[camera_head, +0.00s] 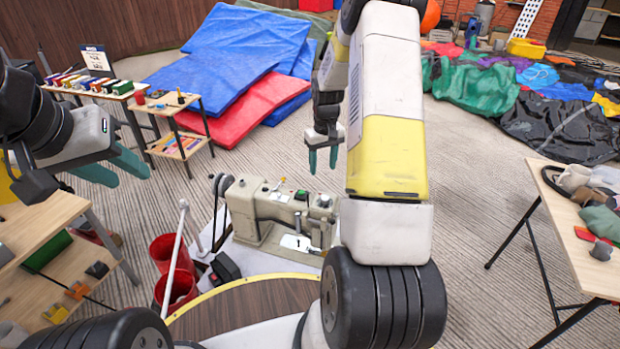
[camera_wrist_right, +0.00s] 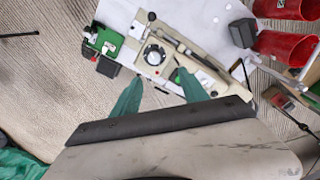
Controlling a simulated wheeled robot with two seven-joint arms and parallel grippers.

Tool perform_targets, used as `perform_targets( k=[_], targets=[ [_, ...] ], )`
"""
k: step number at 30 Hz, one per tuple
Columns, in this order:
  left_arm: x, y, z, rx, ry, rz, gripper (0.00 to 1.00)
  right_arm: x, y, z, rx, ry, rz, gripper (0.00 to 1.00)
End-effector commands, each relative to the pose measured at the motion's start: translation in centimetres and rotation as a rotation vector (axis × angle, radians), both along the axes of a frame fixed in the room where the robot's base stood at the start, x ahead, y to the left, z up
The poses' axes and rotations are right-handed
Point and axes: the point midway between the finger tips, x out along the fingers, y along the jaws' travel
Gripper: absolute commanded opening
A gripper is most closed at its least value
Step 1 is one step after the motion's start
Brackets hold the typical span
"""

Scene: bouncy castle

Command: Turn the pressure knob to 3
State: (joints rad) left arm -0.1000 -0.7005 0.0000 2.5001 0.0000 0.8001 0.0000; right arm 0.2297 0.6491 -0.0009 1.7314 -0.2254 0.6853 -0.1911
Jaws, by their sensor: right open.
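A beige sewing-type machine (camera_head: 262,212) stands on a light surface in front of me. In the right wrist view, a round dark knob with a pale dial ring (camera_wrist_right: 154,55) sits on top of its head; its setting is too small to read. A small white plate (camera_head: 297,243) on the machine bears a "1". My right gripper (camera_head: 323,158) is open and empty above the machine's right end. In the right wrist view, its two teal fingers (camera_wrist_right: 160,88) are spread, pointing toward the knob and apart from it. My left gripper (camera_head: 124,168) is open and empty at far left.
Red buckets (camera_head: 176,287) stand left of the machine. A wooden shelf unit (camera_head: 38,228) is at left and a table (camera_head: 575,225) at right. Blue and red mats (camera_head: 245,60) lie behind. The carpet between machine and right table is clear.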

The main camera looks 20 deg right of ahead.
Motion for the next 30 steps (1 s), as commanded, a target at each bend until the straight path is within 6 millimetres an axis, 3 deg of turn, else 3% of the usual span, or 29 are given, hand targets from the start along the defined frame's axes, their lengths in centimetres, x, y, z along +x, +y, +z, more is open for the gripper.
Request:
perform_targets(
  k=[1,3,18,24,30],
  targets=[
    [0.0,0.0,0.0,0.0,0.0,0.0,0.36,0.2,-0.4,-1.9,0.0,0.019,0.003,0.52],
    [0.0,0.0,0.0,0.0,0.0,0.0,0.36,0.4,-0.9,-3.7,0.0,0.035,0.007,0.52],
    [0.0,0.0,0.0,0.0,0.0,0.0,0.36,0.5,-1.4,-10.9,-0.001,0.055,0.014,0.52],
    [0.0,0.0,0.0,0.0,0.0,0.0,0.36,0.5,-1.5,-13.1,-0.001,0.053,0.013,0.52],
    [0.0,0.0,0.0,0.0,0.0,0.0,0.36,0.5,-1.5,-13.8,-0.001,0.053,0.013,0.52]
  ],
)
